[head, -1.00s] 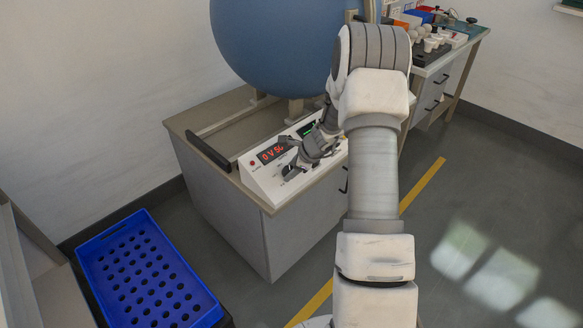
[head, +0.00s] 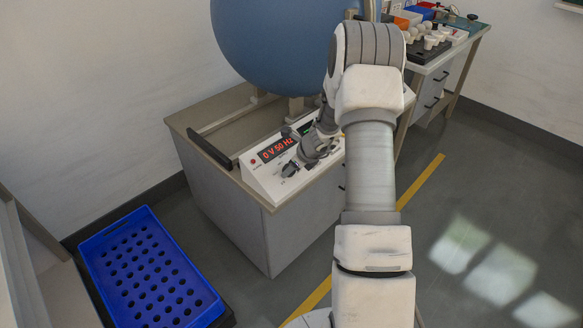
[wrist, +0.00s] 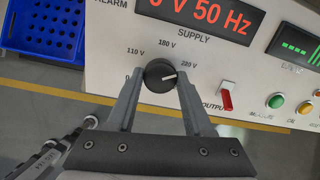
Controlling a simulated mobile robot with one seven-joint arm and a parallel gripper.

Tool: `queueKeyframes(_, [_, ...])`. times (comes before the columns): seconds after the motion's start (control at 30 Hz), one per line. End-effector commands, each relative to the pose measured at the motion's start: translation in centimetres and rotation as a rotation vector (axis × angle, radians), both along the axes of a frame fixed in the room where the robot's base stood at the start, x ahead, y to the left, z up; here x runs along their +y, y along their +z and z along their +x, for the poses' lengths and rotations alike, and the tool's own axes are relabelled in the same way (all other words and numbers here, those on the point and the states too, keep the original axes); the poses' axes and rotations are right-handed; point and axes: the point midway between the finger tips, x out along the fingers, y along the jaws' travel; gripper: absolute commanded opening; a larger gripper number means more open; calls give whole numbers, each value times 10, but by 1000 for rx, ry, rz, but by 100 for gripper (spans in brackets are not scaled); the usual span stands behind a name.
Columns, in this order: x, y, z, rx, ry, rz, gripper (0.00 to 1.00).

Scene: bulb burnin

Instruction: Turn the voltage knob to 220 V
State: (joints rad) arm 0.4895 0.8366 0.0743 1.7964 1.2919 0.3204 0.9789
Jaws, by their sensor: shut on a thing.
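The black voltage knob (wrist: 157,75) sits on the white supply panel, with 0, 110 V, 180 V and 220 V printed around it. My gripper (wrist: 160,82) is shut on the knob, one finger on each side. In the head view my gripper (head: 300,164) is at the panel front and hides the knob. The red display (head: 278,149) reads 0 V 50 Hz; it is partly cut off in the wrist view (wrist: 205,15).
Right of the knob are a red output switch (wrist: 226,98), a green button (wrist: 276,101) and a yellow button (wrist: 305,109). A large blue sphere (head: 275,40) stands behind the panel. A blue perforated crate (head: 150,270) is at lower left.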

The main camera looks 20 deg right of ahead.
Motion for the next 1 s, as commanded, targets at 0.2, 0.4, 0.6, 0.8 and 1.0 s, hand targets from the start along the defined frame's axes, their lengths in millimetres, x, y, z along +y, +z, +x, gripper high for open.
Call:
queueKeyframes(0.2, [-1,0,0,0,-1,-1,0])
queueKeyframes(0.4, [0,0,0,-1,0,-1,82])
queueKeyframes(0.6, [0,0,0,0,1,0,82])
queueKeyframes(0.8, [-2,8,-4,-1,1,-2,82])
queueKeyframes(1.0, [-8,42,-22,-3,0,-3,82])
